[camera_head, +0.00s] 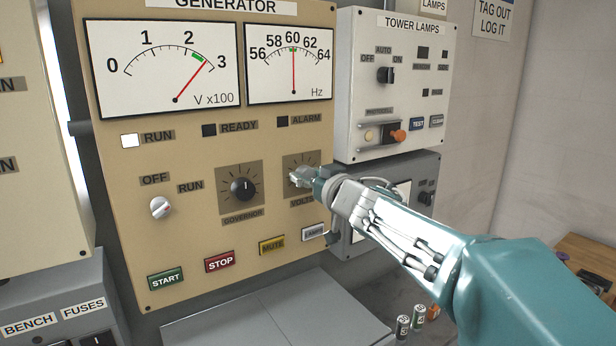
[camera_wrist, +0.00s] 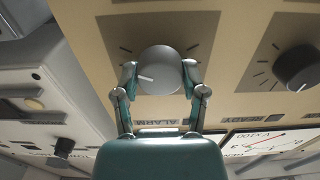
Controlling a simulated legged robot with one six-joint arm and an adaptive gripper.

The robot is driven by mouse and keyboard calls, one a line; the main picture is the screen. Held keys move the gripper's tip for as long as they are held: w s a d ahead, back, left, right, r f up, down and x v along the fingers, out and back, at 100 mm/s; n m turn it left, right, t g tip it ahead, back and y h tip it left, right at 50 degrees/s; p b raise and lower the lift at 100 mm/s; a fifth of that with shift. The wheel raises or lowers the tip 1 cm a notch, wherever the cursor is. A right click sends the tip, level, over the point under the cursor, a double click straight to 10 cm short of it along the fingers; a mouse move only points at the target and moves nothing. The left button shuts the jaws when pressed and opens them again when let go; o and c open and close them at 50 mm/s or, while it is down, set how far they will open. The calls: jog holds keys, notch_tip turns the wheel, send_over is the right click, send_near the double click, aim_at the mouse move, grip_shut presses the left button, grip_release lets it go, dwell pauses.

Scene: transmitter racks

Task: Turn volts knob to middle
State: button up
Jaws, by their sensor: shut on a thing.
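The volts knob is a round grey knob with a white pointer line, and it shows in the wrist view (camera_wrist: 160,70). It sits on a brown square plate (camera_wrist: 195,40) with dial ticks. The pointer line runs toward the left edge of the knob in the wrist view. The voltmeter (camera_head: 165,68) needle points between 2 and 3, near the green band.
The dark governor knob (camera_head: 242,189) is left of the volts knob. Labelled buttons, such as the lamps button (camera_head: 313,233), lie below. The tower lamps box (camera_head: 395,85) is up and right. Small batteries (camera_head: 404,326) stand on the surface below.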

jog(key=shift+n, duration=0.3)
jog(key=n, duration=0.5)
jog(key=shift+n, duration=0.3)
jog(key=n, duration=0.5)
jog(key=shift+s+a+f, duration=0.1)
jog(key=shift+a, duration=0.05)
jog(key=n, duration=0.6)
jog(key=shift+f, duration=0.2)
jog(key=n, duration=0.5)
jog(key=shift+f, duration=0.2)
jog(key=shift+n, duration=0.3)
